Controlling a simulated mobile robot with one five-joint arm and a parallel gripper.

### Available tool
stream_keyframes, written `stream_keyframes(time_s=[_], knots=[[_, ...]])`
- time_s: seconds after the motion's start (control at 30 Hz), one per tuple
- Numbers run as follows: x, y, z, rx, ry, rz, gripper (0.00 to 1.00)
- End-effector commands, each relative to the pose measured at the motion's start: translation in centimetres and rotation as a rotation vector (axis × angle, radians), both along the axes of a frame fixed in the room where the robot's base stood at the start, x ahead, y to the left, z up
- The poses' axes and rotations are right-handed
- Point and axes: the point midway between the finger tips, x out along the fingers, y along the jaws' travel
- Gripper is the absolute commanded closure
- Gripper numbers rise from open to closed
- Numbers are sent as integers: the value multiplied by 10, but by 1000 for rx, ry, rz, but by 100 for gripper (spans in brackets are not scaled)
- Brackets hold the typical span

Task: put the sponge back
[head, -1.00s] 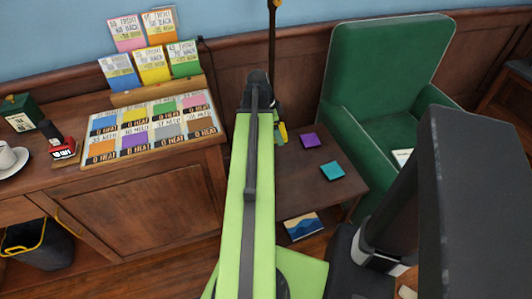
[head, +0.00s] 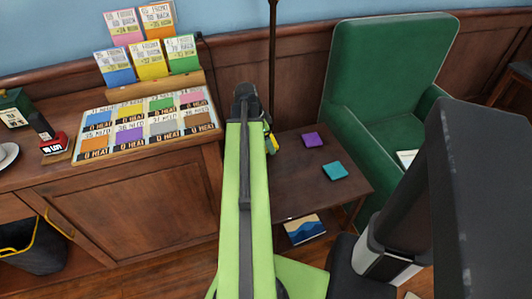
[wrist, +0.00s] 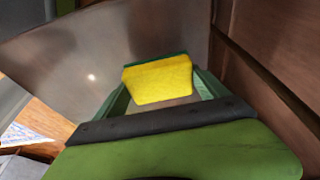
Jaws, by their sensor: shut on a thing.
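The sponge (wrist: 158,82) is yellow with a thin green layer along its top edge. In the wrist view it sits between the green fingers of my gripper (wrist: 163,92), which is shut on it. In the head view my arm hides most of the gripper. Only a small yellow bit of the sponge (head: 272,144) shows just right of the arm's far end, beside the left edge of a low dark side table (head: 298,197).
A purple square (head: 313,139) and a teal square (head: 334,170) lie on the side table. A green armchair (head: 385,70) stands to its right. A wooden cabinet (head: 125,215) bearing a board of coloured cards (head: 148,126) stands left. A thin dark pole (head: 272,60) rises behind my arm.

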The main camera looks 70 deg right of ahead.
Motion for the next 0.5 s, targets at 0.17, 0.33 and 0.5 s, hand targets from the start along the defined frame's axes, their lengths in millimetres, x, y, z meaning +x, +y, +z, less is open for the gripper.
stream_keyframes(time_s=[0.17, 0.33, 0.5], knots=[[1, 0, -6, 0, 0, -1, 50], [0, 0, -37, 0, 0, -1, 50], [0, 0, -41, 0, 0, -1, 50]])
